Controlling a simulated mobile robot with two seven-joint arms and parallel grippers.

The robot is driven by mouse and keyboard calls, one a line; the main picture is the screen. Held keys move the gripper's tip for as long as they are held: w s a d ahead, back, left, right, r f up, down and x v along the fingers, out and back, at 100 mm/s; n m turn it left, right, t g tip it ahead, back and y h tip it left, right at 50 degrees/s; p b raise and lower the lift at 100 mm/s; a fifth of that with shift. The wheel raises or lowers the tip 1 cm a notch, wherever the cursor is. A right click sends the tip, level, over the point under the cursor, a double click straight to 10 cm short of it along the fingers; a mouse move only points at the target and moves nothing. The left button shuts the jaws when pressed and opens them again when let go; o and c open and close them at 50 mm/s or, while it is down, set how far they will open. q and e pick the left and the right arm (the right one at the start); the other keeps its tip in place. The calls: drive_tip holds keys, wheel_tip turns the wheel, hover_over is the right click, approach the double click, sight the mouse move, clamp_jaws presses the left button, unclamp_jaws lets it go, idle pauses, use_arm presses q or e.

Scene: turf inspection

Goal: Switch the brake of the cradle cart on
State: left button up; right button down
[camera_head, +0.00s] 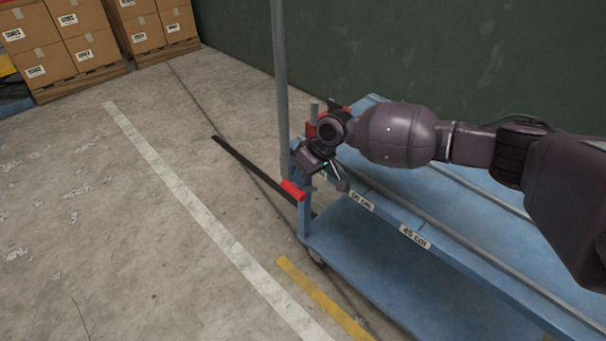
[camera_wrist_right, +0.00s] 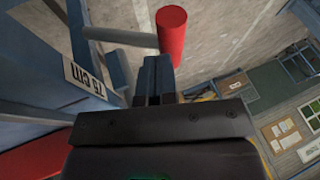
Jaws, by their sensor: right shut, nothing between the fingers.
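The blue cradle cart (camera_head: 400,290) stands at the right of the head view, with a grey upright post (camera_head: 280,80) at its near left corner. A lever with a red grip (camera_head: 293,190) sticks out at that corner; I take it for the brake lever. In the right wrist view the red grip (camera_wrist_right: 172,35) sits on a grey rod, just beyond my fingertips. My right gripper (camera_head: 343,186) is shut and empty, to the right of the grip in the head view. Contact with the lever cannot be told. My left gripper is not in view.
Length labels (camera_head: 415,237) run along the cart's rail. Another red part (camera_wrist_right: 40,160) shows at the lower left of the wrist view. Cartons (camera_head: 55,50) on pallets stand at the back left. The concrete floor left of the cart is clear, with a white line (camera_head: 190,200) and a yellow line (camera_head: 320,297).

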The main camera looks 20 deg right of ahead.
sight(292, 188)
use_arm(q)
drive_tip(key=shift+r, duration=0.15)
use_arm(e)
drive_tip(key=shift+a, duration=0.1)
drive_tip(key=shift+a+r+h+p, duration=0.1)
drive_tip(key=shift+a+h+p, duration=0.2)
drive_tip(key=shift+p, duration=0.25)
drive_tip(key=shift+s+a+h+p, duration=0.1)
drive_tip(key=shift+a+h+p, duration=0.1)
drive_tip(key=shift+h+p, duration=0.15)
drive_tip(key=shift+a+t+p, duration=0.2)
drive_tip(key=shift+t+p, duration=0.1)
drive_tip(key=shift+p, duration=0.05)
drive_tip(key=shift+s+a+f+n+t+h+p, duration=0.2)
drive_tip(key=shift+a+f+h+p, duration=0.2)
drive_tip(key=shift+h+p, duration=0.2)
drive_tip(key=shift+s+a+f+n+t+h+p, duration=0.1)
drive_tip(key=shift+a+f+n+t+h+p, duration=0.15)
drive_tip(key=shift+f+h+p, duration=0.25)
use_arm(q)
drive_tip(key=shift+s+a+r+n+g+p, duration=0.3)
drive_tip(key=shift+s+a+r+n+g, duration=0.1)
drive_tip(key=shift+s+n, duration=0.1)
use_arm(e)
wheel_tip(292, 188, down, 10)
drive_tip(key=a+n+t+h, duration=0.1)
drive_tip(key=t+h, duration=0.1)
drive_tip(key=h, duration=0.5)
drive_tip(key=shift+s+a, duration=0.35)
drive_tip(key=shift+s, duration=0.1)
